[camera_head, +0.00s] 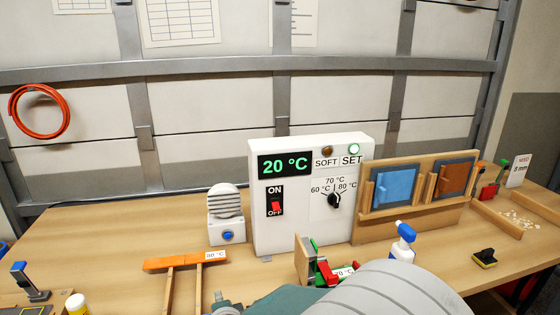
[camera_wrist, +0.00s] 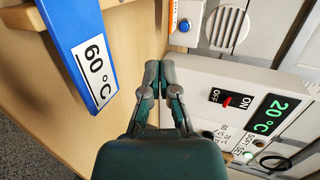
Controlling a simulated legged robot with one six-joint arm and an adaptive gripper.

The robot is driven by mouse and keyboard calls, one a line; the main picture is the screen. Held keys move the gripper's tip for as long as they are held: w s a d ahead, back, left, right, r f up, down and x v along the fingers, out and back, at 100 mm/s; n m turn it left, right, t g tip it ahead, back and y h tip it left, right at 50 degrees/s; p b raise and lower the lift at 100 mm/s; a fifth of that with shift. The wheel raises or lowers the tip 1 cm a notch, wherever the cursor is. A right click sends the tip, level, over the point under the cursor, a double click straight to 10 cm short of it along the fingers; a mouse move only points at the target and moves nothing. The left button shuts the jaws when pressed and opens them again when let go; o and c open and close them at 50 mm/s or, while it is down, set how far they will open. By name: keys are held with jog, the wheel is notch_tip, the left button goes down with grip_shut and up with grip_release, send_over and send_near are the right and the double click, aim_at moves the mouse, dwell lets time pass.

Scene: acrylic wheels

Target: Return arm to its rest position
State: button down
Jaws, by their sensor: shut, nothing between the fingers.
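My gripper (camera_wrist: 160,72) is shut and empty in the wrist view, with its two dark teal fingertips together. In the head view my gripper (camera_head: 224,305) shows only partly at the bottom edge, in front of the white control box (camera_head: 298,238). The box has a display reading 20 °C, a red ON/OFF switch (camera_head: 276,208), a black temperature knob (camera_head: 334,200), a brown SOFT lamp and a green SET lamp. The box also shows at the right of the wrist view (camera_wrist: 225,80), apart from the fingertips.
A blue piece labelled 60 °C (camera_wrist: 72,35) lies left of the fingers. An orange stand (camera_head: 172,262), a round-topped white device (camera_head: 226,230), a red-green clamp (camera_head: 325,270), a spray bottle (camera_head: 403,243) and a wooden rack (camera_head: 415,225) occupy the bench. Bare bench (camera_head: 110,235) lies left.

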jog(key=shift+s+a, duration=0.15)
jog(key=shift+s, duration=0.25)
jog(key=shift+r, duration=0.2)
jog(key=shift+d+r+n, duration=0.3)
jog(key=shift+d+r, duration=0.15)
jog(key=shift+d, duration=0.25)
jog(key=shift+d+r+n, duration=0.3)
jog(key=shift+d+r, duration=0.1)
jog(key=shift+d, duration=0.25)
jog(key=s+d+r+n+g+h, duration=0.1)
jog(key=s+d+r+n+g, duration=0.1)
jog(key=s+d+r+n, duration=0.35)
jog(key=s+d+r+n+g+h, duration=0.1)
jog(key=s+d+r+n+g, duration=0.1)
jog(key=d, duration=0.7)
jog(key=s+d+r+n+g+h, duration=0.2)
jog(key=s+d+n, duration=0.3)
jog(key=s+d, duration=0.7)
jog(key=shift+s+g+h, duration=0.5)
jog(key=shift+s+g, duration=0.1)
jog(key=shift+s, duration=0.3)
